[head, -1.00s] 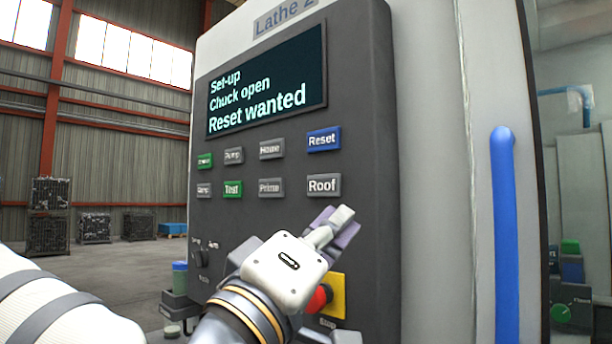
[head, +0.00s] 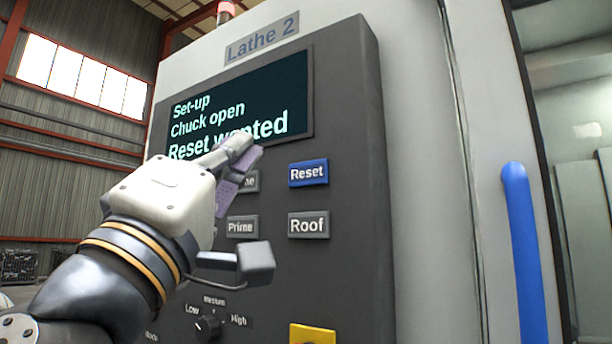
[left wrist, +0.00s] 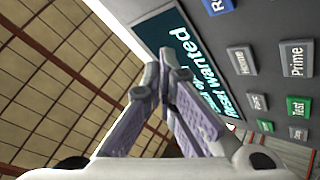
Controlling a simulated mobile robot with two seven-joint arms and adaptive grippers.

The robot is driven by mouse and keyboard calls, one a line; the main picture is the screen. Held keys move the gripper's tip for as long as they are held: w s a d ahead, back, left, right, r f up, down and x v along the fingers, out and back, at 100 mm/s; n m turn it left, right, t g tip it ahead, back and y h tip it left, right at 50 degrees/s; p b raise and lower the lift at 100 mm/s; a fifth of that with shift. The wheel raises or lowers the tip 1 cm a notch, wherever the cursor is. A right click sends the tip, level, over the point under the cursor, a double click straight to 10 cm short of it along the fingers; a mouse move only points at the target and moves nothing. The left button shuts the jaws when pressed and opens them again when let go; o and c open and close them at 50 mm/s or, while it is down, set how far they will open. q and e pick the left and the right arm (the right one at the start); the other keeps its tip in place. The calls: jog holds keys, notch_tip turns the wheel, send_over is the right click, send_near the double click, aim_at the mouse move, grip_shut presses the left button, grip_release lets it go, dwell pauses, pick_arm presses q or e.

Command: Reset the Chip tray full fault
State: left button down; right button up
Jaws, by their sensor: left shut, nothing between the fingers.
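The Lathe 2 control panel (head: 345,130) fills the middle of the head view. Its screen (head: 290,85) reads "Set-up, Chuck open, Reset wanted", partly covered by my gripper. The blue Reset button (head: 308,173) is at the panel's right, above the grey Roof button (head: 309,225). My left gripper (head: 242,150) is shut and empty, in front of the screen's lower edge, left of Reset. It hides the buttons at the left and part of the Home button. In the left wrist view the closed fingertips (left wrist: 172,62) show against the screen (left wrist: 190,60). My right gripper is not in view.
A knob (head: 208,326) marked Low, Medium, High and a yellow plate (head: 312,334) sit low on the panel. A blue vertical handle (head: 525,250) stands on the machine at the right. The panel face around Reset is unobstructed.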

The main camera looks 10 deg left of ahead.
aim_at(308, 174)
pick_arm(q)
jog(key=w+d, duration=0.1)
jog(key=w, duration=0.1)
jog(key=w+b, duration=0.1)
jog(key=w, duration=0.2)
jog(key=w+d, duration=0.1)
jog(key=w, duration=0.1)
jog(key=shift+w+d+f+b, duration=0.1)
jog(key=shift+w+d+b, duration=0.15)
jog(key=shift+d+b, duration=0.1)
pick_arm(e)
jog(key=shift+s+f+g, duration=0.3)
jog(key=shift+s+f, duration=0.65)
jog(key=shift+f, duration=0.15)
pick_arm(q)
jog(key=shift+w+d, duration=0.15)
jog(key=shift+w, duration=0.25)
